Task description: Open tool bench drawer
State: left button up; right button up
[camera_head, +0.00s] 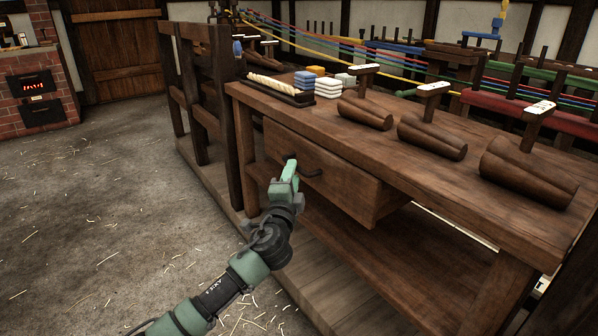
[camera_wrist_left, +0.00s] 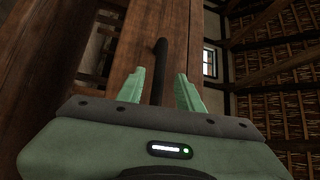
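The wooden tool bench (camera_head: 440,185) has a brown drawer (camera_head: 345,190) under its top, with a dark bar handle (camera_head: 314,174) on the front. The drawer's right side face shows under the bench top; how far it stands out is hard to tell. My left gripper (camera_head: 289,168) is at the left end of the handle. In the left wrist view, the gripper (camera_wrist_left: 160,85) is open, with the dark handle (camera_wrist_left: 160,62) between its green fingers and a gap visible on both sides. My right gripper is not in view.
A low shelf (camera_head: 420,270) lies under the drawer. Open floor (camera_head: 90,200) is at left, with a brick forge (camera_head: 40,90) beyond.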

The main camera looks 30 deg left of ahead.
pick_arm(q)
jog(key=shift+b+x, duration=0.35)
jog(key=shift+x, duration=1.65)
jog(key=shift+f, duration=0.1)
grip_shut()
